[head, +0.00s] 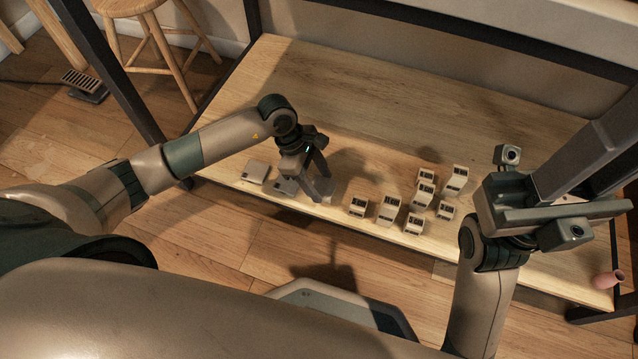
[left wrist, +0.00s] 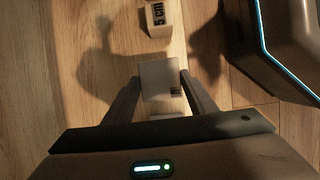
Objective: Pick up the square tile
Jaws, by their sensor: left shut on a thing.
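My left gripper (head: 320,192) is shut on a pale grey square tile (left wrist: 158,80), low over the front part of the wooden shelf. In the left wrist view the tile sits between the two fingers (left wrist: 155,95), with small dark marking at its lower right corner. In the head view the fingers hide most of it.
A pink cup (head: 608,279) is at the shelf's right front corner. The shelf's back (head: 370,90) is clear. Dark frame posts (head: 115,75) flank it.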

